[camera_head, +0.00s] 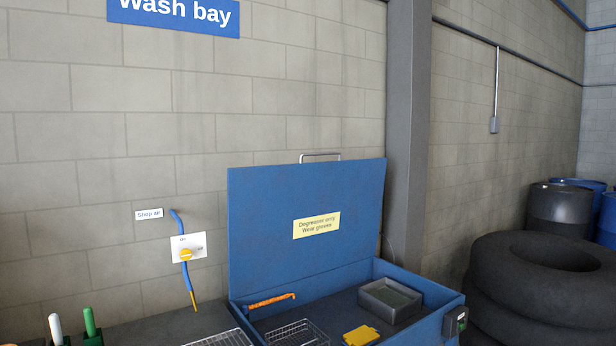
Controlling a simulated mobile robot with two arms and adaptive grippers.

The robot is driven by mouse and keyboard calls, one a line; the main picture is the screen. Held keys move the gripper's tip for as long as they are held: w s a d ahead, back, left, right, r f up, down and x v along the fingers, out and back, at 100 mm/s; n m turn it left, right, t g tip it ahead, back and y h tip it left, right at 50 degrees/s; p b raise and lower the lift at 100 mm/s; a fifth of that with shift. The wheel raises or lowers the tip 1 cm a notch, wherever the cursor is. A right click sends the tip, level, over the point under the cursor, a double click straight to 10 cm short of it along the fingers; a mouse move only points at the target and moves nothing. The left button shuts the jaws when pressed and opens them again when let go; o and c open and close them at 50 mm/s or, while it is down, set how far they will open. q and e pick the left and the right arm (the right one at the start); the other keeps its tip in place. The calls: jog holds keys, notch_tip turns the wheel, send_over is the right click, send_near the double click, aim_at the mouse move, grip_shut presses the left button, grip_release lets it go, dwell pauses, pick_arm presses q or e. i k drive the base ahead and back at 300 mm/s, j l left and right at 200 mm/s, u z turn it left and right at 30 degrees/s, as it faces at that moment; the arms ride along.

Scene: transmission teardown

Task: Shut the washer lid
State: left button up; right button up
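The blue washer (452,306) stands at the bottom centre, cut off by the lower edge of the view. Its blue lid (265,220) is open and stands upright at the back, in front of the block wall. The lid has a silver handle (320,155) on its top edge and a yellow label reading "Degreaser only, Wear gloves" (316,225). Neither of my grippers is in view.
Inside the washer are a grey tray (390,300), a wire basket (298,335), a yellow piece (361,335) and an orange wand (271,300). A wire rack (220,340) lies to its left. Stacked tyres (545,285) and drums (560,207) stand right. A grey pillar (407,130) rises beside the lid.

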aim_at(287, 223)
jog(key=i+l, duration=0.3)
jog(key=l, duration=0.35)
jog(key=i+l, duration=0.35)
jog(key=l, duration=0.3)
jog(key=i+l, duration=0.3)
jog(key=l, duration=0.4)
jog(key=i+l, duration=0.3)
jog(key=l, duration=0.35)
jog(key=i+l, duration=0.3)
jog(key=l, duration=0.35)
jog(key=i+l, duration=0.35)
jog(key=l, duration=0.3)
jog(key=i+l, duration=0.3)
jog(key=l, duration=0.4)
jog(key=i+l, duration=0.3)
jog(key=l, duration=0.35)
